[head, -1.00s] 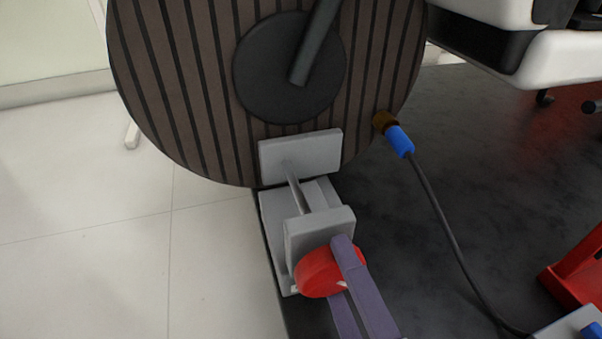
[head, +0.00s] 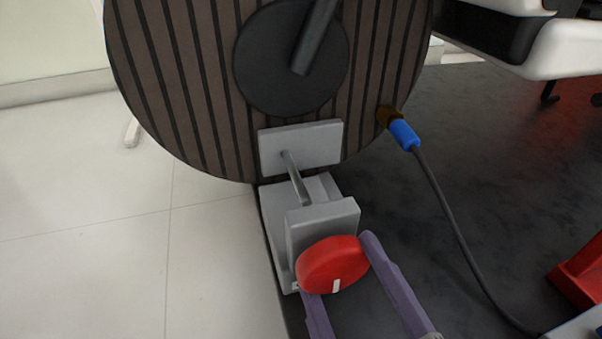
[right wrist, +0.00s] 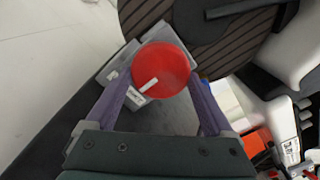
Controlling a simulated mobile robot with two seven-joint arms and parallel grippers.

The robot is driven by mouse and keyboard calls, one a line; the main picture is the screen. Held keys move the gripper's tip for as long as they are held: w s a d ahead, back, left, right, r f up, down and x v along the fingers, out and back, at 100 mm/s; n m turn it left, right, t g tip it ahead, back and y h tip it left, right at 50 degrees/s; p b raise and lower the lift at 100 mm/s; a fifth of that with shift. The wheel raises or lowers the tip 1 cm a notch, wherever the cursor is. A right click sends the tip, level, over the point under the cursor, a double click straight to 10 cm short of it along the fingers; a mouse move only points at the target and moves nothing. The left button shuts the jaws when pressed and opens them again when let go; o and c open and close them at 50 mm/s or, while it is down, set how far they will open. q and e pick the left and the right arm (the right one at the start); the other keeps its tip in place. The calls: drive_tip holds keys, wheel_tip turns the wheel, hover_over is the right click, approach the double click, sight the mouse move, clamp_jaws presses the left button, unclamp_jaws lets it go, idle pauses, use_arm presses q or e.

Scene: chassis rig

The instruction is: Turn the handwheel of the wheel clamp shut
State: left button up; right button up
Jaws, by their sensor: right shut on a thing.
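The wheel clamp (head: 322,219) is grey and stands at the rim of a large brown ribbed wheel (head: 195,90). Its jaw plate (head: 318,143) lies in front of the ribbed wheel on a thin rod; I cannot tell whether they touch. The red handwheel (head: 325,262) is on the clamp's near end, with a white mark low on its face. In the right wrist view the handwheel (right wrist: 160,68) sits between the purple fingers. My right gripper (head: 339,264) is shut on the handwheel, one finger on each side. My left gripper is not in view.
A blue connector (head: 404,135) with a black cable (head: 441,215) is right of the clamp, and the cable runs down to the right. A red part (head: 580,272) is at the right edge. The dark floor (head: 500,170) between is mostly clear.

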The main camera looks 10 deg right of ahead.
idle(0.6)
drive_tip(key=o, duration=1.1)
drive_tip(key=s+p, duration=0.2)
drive_tip(key=s, duration=0.7)
drive_tip(key=shift+s+d, duration=0.1)
drive_tip(key=shift+s+p, duration=0.3)
drive_tip(key=shift+s, duration=0.1)
